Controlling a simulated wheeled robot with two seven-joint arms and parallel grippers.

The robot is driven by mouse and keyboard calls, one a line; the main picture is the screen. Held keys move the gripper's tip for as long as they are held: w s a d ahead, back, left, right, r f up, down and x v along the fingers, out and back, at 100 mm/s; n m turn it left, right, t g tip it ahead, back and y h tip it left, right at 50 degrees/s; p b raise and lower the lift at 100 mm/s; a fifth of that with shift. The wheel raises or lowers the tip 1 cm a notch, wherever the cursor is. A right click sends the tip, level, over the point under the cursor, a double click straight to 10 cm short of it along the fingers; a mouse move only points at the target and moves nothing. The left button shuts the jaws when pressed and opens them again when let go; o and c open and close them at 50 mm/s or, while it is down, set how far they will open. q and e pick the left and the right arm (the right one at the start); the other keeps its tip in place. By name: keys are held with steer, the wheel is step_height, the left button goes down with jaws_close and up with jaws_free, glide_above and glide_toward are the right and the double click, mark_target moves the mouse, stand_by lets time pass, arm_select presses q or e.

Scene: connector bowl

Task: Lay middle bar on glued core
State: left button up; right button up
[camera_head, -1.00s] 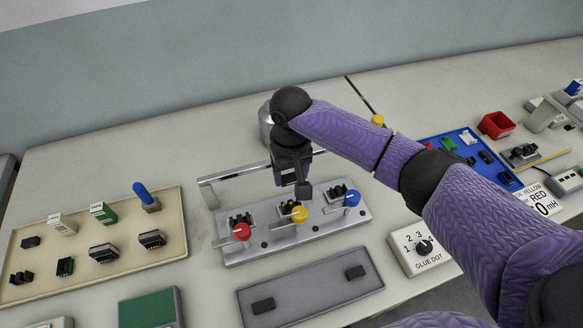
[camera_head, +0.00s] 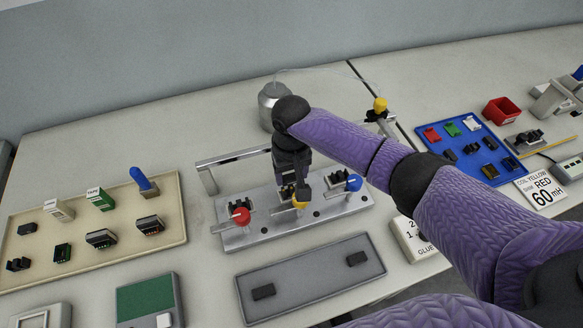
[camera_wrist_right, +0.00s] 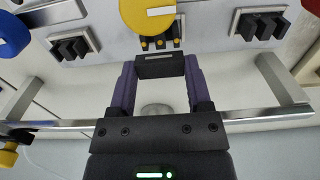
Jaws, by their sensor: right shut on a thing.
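My right gripper (camera_head: 302,194) is over the middle of the metal fixture (camera_head: 240,241). In the right wrist view its fingers (camera_wrist_right: 160,80) are shut on a dark bar (camera_wrist_right: 159,67). The bar is right by the dark middle core (camera_wrist_right: 160,42), beneath the yellow knob (camera_wrist_right: 148,14); I cannot tell whether bar and core touch. In the head view the gripper partly hides the middle core (camera_head: 286,192) and yellow knob (camera_head: 299,205). My left gripper is not in view.
Cores with a red knob (camera_head: 240,216) and a blue knob (camera_head: 354,182) flank the middle one. A metal rail (camera_head: 232,156) runs behind. A grey tray (camera_head: 310,279) in front holds two dark bars. A beige tray (camera_head: 100,270) and blue tray (camera_head: 470,178) stand at the sides.

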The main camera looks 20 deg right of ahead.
steer(key=shift+f+b, duration=0.55)
steer(key=shift+f, duration=0.95)
